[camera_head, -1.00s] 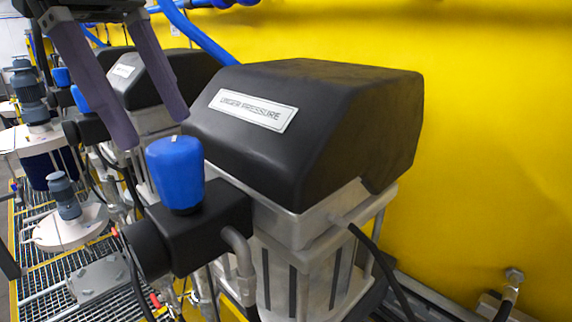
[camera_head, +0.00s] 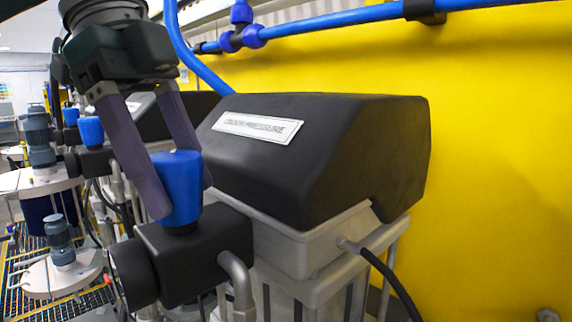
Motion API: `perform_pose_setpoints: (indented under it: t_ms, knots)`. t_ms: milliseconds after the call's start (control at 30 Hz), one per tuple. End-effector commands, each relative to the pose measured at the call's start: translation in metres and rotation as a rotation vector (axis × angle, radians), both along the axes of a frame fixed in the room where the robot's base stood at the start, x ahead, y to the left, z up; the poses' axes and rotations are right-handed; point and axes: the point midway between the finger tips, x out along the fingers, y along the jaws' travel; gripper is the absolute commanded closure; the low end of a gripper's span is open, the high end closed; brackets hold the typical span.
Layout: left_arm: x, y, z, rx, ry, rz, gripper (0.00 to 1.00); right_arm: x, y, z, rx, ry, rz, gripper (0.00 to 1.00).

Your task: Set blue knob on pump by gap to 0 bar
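The blue knob (camera_head: 182,190) stands upright on a black regulator block (camera_head: 196,250) at the front of the nearest pump. The pump has a black cover (camera_head: 330,160) with a white label reading "UNDER PRESSURE". My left gripper (camera_head: 182,202) comes down from the upper left with its two purple-grey fingers spread, one on each side of the knob. The near finger overlaps the knob's left edge; the far finger is partly hidden behind the knob. I cannot tell whether the fingers touch it. No scale or pressure reading is legible. My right gripper is out of view.
More pumps with blue knobs (camera_head: 91,131) stand in a row behind at left. Drum agitators (camera_head: 62,250) stand on the yellow-edged grating at lower left. A blue pipe (camera_head: 330,22) runs along the yellow wall (camera_head: 490,170). A black hose (camera_head: 392,278) leaves the pump's right side.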

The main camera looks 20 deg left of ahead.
Motion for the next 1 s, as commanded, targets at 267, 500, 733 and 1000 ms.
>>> perform_pose_setpoints:
  t_ms: [267, 500, 733, 1000]
  knots:
    - [0.0, 0.0, 0.0, 0.0, 0.002, -0.001, 0.81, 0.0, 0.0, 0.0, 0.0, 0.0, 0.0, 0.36]
    - [-0.001, 0.0, 0.0, 0.001, 0.003, 0.005, 0.91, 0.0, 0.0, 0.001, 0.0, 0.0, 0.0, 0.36]
    - [-0.001, 0.0, 0.001, 0.001, 0.004, 0.072, 0.91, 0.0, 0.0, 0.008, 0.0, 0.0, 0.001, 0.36]
    - [-0.001, 0.0, 0.003, 0.003, 0.004, 0.268, 0.91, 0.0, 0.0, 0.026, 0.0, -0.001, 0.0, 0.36]
